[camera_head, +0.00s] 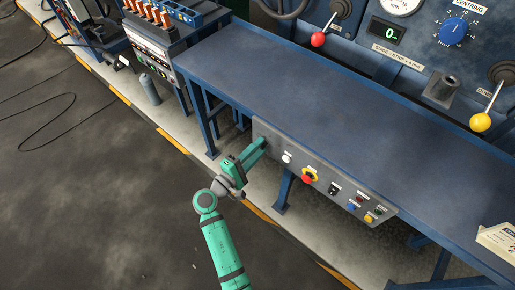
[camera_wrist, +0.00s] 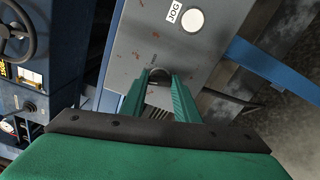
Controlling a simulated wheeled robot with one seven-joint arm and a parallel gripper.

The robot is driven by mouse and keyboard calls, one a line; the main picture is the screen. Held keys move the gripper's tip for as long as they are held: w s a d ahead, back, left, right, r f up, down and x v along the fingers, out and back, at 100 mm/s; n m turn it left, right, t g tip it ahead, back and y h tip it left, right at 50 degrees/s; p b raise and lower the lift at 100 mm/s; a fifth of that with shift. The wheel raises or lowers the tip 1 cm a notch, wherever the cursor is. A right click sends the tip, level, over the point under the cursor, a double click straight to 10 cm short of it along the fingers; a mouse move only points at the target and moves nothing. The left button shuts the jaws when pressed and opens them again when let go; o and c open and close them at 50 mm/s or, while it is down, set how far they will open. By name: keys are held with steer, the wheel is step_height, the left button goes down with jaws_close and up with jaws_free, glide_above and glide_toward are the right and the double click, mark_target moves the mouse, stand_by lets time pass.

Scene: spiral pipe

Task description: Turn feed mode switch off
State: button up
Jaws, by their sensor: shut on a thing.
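The grey control panel (camera_head: 330,188) hangs under the front edge of the blue bench. My gripper (camera_head: 261,145) reaches its left end from the front. In the wrist view the two green fingertips (camera_wrist: 160,80) are shut on a small dark knob, the feed mode switch (camera_wrist: 158,72), on the panel face. The fingers cover most of the switch, and its pointer direction cannot be seen. Small lettering beside it is too blurred to read. In the head view the switch is hidden behind the gripper.
Next to the switch is a white JOG button (camera_wrist: 191,20), also seen in the head view (camera_head: 287,158). Further right are a red emergency button (camera_head: 309,175) and several smaller controls. The blue bench (camera_head: 300,85) overhangs the panel. Open floor (camera_head: 90,190) lies left.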

steer(key=shift+m, duration=1.3)
steer(key=shift+a, duration=0.1)
steer(key=o, duration=1)
steer(key=shift+o, duration=0.2)
steer(key=v, duration=1.1)
steer(key=shift+f, duration=0.1)
